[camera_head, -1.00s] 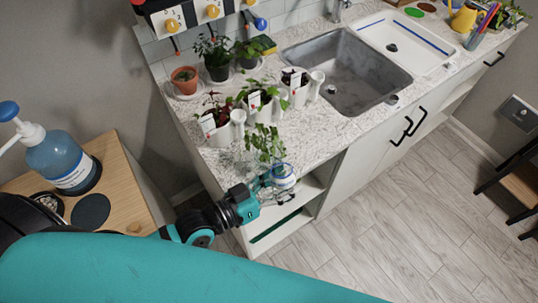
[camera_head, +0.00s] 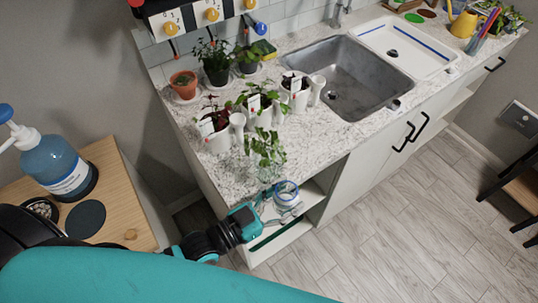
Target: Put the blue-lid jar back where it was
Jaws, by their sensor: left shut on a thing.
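The blue-lid jar (camera_head: 287,196) is at the front edge of the counter's left end, in front of the open shelves. It looks pale with a blue ring at its top. My left gripper (camera_head: 279,205) is shut on it, reaching in from the lower left. The gripper's fingers partly hide the jar, and I cannot tell whether the jar touches any surface. A plant cutting in a clear glass (camera_head: 264,170) stands on the counter just behind the jar. My right gripper is not in view.
White planters with tags (camera_head: 217,140) stand behind on the counter (camera_head: 330,135), left of the sink (camera_head: 350,75). Open shelves (camera_head: 312,197) lie below the counter's front. A wooden side table (camera_head: 118,205) with a blue pump bottle (camera_head: 58,165) stands at left.

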